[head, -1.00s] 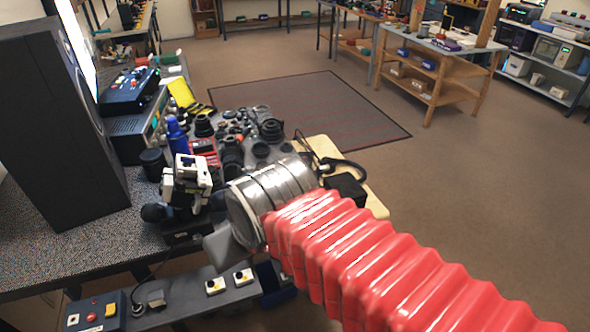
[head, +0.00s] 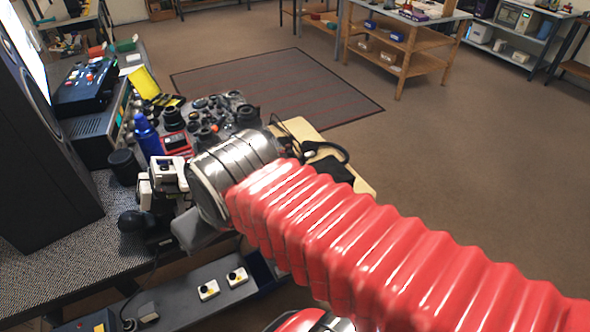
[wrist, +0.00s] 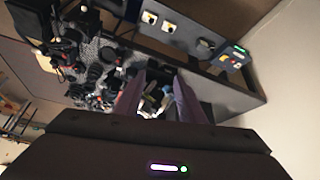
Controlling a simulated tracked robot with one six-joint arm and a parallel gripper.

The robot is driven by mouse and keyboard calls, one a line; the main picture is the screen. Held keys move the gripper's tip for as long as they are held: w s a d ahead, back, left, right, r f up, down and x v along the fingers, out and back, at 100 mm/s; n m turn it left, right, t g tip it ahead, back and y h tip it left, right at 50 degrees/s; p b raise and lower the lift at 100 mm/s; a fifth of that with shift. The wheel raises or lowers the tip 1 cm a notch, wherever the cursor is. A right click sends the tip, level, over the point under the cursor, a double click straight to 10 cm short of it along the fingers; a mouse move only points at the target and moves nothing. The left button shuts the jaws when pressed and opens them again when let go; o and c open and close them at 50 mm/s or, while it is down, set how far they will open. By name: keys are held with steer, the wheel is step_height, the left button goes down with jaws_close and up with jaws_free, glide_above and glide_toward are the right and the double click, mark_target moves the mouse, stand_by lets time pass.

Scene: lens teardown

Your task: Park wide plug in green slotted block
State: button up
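I cannot make out the wide plug or the green slotted block for certain in either view. My gripper's two fingers show in the wrist view (wrist: 158,92), spread apart, with the white microscope-like device (wrist: 153,103) seen in the gap beyond them. Nothing appears held between them. In the head view my red-sleeved arm crosses the right half and hides part of the bench. The gripper itself is mostly hidden there behind the metal wrist section.
Many black lens parts (head: 215,112) crowd the dark bench (head: 75,255). A blue bottle (head: 147,136) and the white device (head: 165,180) stand nearby. A big black cabinet (head: 40,160) borders the left. A grey panel with buttons (head: 205,292) runs along the front. Open floor lies right.

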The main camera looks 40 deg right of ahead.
steer(key=shift+o, duration=1.4)
steer(key=shift+w+d, duration=0.25)
steer(key=shift+d, duration=0.15)
steer(key=shift+o, duration=0.9)
steer(key=w+d+f+m, duration=0.1)
steer(key=w+d, duration=0.1)
steer(key=d, duration=0.4)
steer(key=w+d+f+m, duration=0.1)
steer(key=w+d+f, duration=0.1)
steer(key=d, duration=0.4)
steer(key=shift+w+d+g+h, duration=0.35)
steer(key=shift+w+g+h, duration=0.05)
steer(key=shift+w, duration=0.1)
steer(key=d+f+m, duration=0.1)
steer(key=d+f, duration=0.2)
steer(key=d, duration=0.9)
steer(key=shift+s+d+f+g, duration=0.15)
steer(key=shift+s+f+g, duration=0.1)
steer(key=shift+f+g, duration=0.1)
steer(key=shift+d+x, duration=0.15)
steer(key=shift+x, duration=3.3)
steer(key=shift+d+x, duration=0.15)
steer(key=shift+x, duration=3.3)
steer(key=shift+w+r, duration=0.1)
steer(key=shift+w, duration=0.05)
steer(key=c, duration=0.9)
